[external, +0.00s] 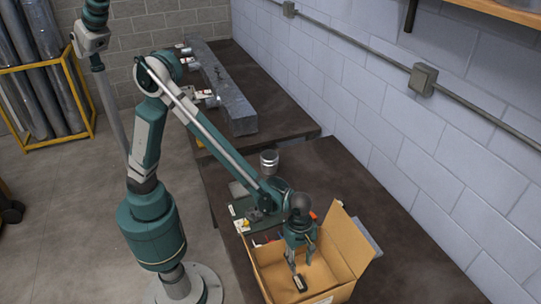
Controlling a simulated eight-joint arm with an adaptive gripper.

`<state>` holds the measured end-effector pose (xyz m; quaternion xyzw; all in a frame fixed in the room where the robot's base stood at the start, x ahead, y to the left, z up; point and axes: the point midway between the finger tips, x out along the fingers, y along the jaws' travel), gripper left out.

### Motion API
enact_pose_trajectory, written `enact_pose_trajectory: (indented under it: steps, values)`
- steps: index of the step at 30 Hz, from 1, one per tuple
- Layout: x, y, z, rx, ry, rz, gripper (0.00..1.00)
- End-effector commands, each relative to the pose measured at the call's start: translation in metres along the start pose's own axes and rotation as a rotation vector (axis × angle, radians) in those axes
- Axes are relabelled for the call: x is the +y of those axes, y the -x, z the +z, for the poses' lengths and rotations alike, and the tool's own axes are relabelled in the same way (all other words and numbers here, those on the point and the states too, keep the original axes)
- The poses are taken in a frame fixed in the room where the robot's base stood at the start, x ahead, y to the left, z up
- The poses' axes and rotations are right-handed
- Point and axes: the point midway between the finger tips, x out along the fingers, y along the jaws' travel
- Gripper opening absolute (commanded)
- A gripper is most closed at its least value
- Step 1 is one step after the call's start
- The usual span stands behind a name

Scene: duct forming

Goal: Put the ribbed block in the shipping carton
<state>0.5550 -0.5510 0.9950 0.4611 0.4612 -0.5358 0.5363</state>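The shipping carton (346,240) is an open brown cardboard box with raised flaps at the front of the dark workbench. My gripper (300,265) points down into it, its two fingers spread with a gap between them. A small dark block (300,283), seemingly the ribbed block, shows inside the carton just below the fingertips. Its ribs are too small to make out. It looks clear of the fingers, but I cannot tell whether the left finger touches it.
A green tray or mat (240,206) with small items lies behind the carton, partly hidden by my arm. A silver-topped cylinder (269,162) stands farther back. A long grey duct (228,92) lies on the far bench. A block wall with conduit bounds the right side.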

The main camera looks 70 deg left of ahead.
Motion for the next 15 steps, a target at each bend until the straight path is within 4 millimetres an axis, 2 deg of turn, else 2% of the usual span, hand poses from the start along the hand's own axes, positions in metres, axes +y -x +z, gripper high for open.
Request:
enact_pose_trajectory:
  steps: [6, 15]
  values:
    - [-0.0002, 0.0093, -0.0001, 0.0, 0.0, 0.0, 0.36]
    - [-0.0001, 0.0099, -0.0001, 0.0, 0.0, 0.0, 0.36]
